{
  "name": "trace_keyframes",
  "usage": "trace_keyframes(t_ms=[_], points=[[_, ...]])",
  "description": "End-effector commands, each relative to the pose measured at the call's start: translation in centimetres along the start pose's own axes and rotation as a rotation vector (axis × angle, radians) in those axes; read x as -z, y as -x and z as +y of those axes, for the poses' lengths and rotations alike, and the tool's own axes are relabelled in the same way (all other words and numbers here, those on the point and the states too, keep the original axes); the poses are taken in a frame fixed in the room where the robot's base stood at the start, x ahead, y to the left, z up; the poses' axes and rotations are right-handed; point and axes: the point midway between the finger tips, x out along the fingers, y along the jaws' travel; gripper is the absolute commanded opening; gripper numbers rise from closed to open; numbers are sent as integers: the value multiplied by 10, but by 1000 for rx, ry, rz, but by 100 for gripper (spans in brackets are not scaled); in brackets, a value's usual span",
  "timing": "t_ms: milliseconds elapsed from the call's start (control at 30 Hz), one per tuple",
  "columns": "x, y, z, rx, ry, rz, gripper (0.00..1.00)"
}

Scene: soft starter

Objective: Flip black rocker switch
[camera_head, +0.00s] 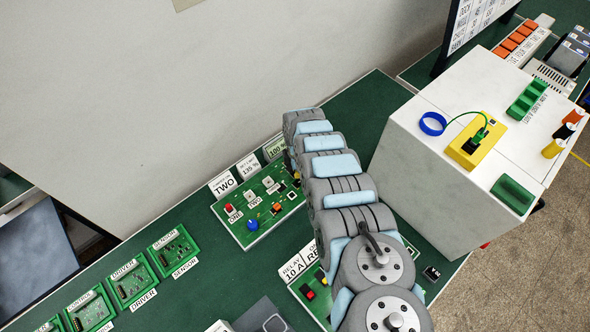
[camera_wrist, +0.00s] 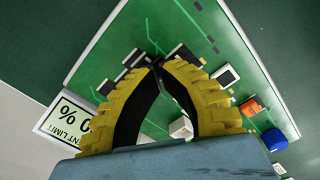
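My gripper (camera_wrist: 156,64) points down at a green circuit board (camera_wrist: 100,50) in the wrist view. Its yellow-ribbed fingers are closed, with the tips meeting beside several small black parts (camera_wrist: 186,56) on the board. I cannot tell which black part is the rocker switch, or whether the tips touch one. In the head view the same board (camera_head: 247,243) lies beside the label TWO, and my arm covers its right end. A black square part (camera_head: 431,273) sits on another board at the lower right; I cannot tell if it is a rocker.
A large white cabinet (camera_head: 430,170) stands to the right.

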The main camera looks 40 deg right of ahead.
Motion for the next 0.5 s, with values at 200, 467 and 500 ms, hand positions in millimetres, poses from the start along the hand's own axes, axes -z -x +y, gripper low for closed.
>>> trace_keyframes(t_ms=[200, 467, 500], points=[[0, 18, 0, -1, 0, 0, 0], [0, 35, 0, 0, 0, -1, 0], [0, 38, 0, 0, 0, -1, 0]])
